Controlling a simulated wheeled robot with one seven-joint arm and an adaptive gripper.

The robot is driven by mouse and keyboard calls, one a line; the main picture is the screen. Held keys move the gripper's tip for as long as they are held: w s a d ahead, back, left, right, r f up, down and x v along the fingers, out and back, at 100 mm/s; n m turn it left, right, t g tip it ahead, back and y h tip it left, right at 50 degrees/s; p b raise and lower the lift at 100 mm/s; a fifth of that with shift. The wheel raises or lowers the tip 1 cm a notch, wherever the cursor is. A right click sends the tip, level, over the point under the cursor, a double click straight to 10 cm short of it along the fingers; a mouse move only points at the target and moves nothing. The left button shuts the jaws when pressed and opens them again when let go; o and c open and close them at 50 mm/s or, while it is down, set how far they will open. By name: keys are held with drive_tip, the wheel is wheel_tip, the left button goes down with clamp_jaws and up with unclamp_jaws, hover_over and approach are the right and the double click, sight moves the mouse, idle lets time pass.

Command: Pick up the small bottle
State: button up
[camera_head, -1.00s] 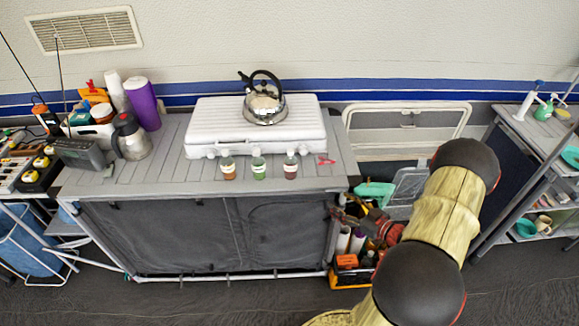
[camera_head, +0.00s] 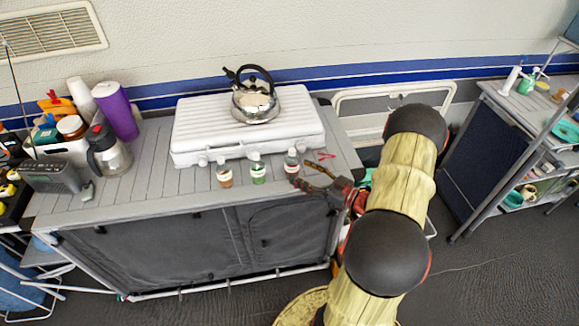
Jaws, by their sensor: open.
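Three small bottles stand upright in a row near the front edge of the counter (camera_head: 130,190). The left bottle (camera_head: 224,175) is orange-brown, the middle bottle (camera_head: 257,169) is green, and the right bottle (camera_head: 291,162) is dark red; each has a pale label. Which one the task means cannot be told. My gripper (camera_head: 304,174) is open and empty at the counter's front right edge. Its fingers point left, just right of and slightly below the dark red bottle in the picture. Whether a finger touches that bottle cannot be told.
A white stove (camera_head: 195,124) with a metal kettle (camera_head: 255,106) stands right behind the bottles. A small red item (camera_head: 326,155) lies right of them. A coffee pot (camera_head: 108,155), a purple cup (camera_head: 116,110) and a radio (camera_head: 50,176) crowd the left end. Counter left of the bottles is clear.

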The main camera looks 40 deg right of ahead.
sight(298, 168)
drive_tip(key=b+x, duration=0.1)
drive_tip(key=x, duration=0.4)
drive_tip(key=shift+w+d+r+b, duration=0.1)
drive_tip(key=shift+d+r+b, duration=0.1)
drive_tip(key=shift+b, duration=0.2)
drive_tip(key=c, duration=1.1)
drive_tip(key=shift+c, duration=0.2)
